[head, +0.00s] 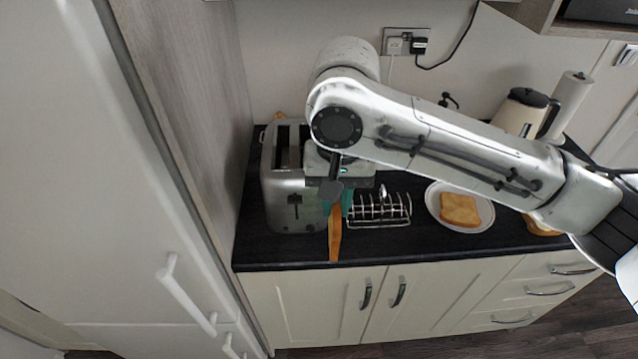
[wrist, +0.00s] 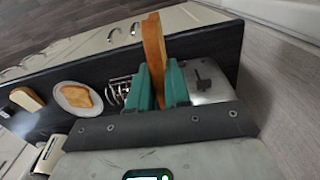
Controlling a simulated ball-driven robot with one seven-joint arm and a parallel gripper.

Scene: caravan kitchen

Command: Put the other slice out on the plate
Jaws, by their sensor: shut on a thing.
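My gripper (head: 337,206) is shut on a browned bread slice (head: 335,240), held on edge between its teal fingers, beside the front right of the silver toaster (head: 285,205). In the wrist view the held slice (wrist: 153,42) sticks out past the fingers (wrist: 160,70), in front of the toaster (wrist: 208,82). The white plate (head: 431,204) lies to the right on the dark worktop, with another toasted slice (head: 460,209) flat on it. The plate (wrist: 61,93) and that slice (wrist: 77,96) also show in the wrist view. My arm hides part of the toaster.
A wire toast rack (head: 380,212) stands between the held slice and the plate. Bread (head: 541,229) lies right of the plate, partly behind my arm. A kettle (head: 524,111) and paper roll (head: 568,100) stand at the back right. A tall cabinet panel (head: 195,80) bounds the left.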

